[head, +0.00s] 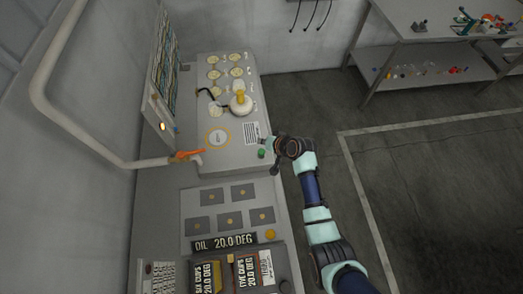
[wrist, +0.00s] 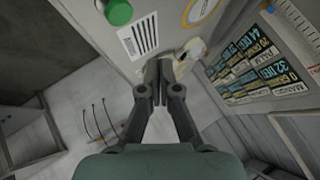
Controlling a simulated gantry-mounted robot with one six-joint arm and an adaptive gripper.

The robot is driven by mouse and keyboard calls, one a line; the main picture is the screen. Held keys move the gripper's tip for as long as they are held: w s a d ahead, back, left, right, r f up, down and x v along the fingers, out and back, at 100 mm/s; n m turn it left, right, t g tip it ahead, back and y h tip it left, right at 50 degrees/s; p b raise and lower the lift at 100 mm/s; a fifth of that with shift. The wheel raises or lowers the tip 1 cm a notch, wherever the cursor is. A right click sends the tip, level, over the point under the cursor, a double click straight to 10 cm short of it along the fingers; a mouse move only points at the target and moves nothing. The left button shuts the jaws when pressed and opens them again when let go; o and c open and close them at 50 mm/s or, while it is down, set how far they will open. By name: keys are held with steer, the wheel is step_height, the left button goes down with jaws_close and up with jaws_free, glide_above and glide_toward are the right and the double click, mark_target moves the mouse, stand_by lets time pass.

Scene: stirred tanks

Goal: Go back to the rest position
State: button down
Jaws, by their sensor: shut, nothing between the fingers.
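My gripper (head: 267,142) is at the right edge of the grey console (head: 228,160), close to a green button (head: 261,153). In the wrist view my gripper (wrist: 160,68) has its two dark fingers together with nothing between them. The green button (wrist: 119,12) shows at the top left of that view, apart from the fingertips. My arm reaches up from the bottom right of the head view. I cannot tell the exact gap between the fingers and the console.
A white knob with a yellow top (head: 240,100) stands on the console among several round dials. A pipe with an orange handle (head: 188,154) juts from the left wall. A metal shelf table (head: 430,55) stands at the back right. The floor right of my arm is clear.

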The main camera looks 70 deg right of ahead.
stand_by(0.4)
steer(key=w+a+r+n+t+y+p, duration=0.15)
steer(key=w+a+r+n, duration=0.35)
steer(key=a+r, duration=0.6)
steer(key=w+a+r+n+p, duration=0.3)
steer(key=w+a+r, duration=0.5)
steer(key=a, duration=0.4)
steer(key=s+a+r+n+t+y+p, duration=0.1)
steer(key=s+a+r+n, duration=0.1)
steer(key=a+r, duration=0.6)
steer(key=s+a+r+n+t+y+p, duration=0.1)
steer(key=s+a+r+n+t, duration=0.1)
steer(key=a+r, duration=0.6)
steer(key=s+a+n, duration=0.1)
steer(key=s+a, duration=0.1)
steer(key=a, duration=0.2)
steer(key=shift+s+r+n, duration=0.2)
steer(key=shift+s+n, duration=0.1)
step_height(320, 180, down, 22)
steer(key=b, duration=2.1)
steer(key=shift+a+b, duration=0.2)
steer(key=shift+b, duration=0.2)
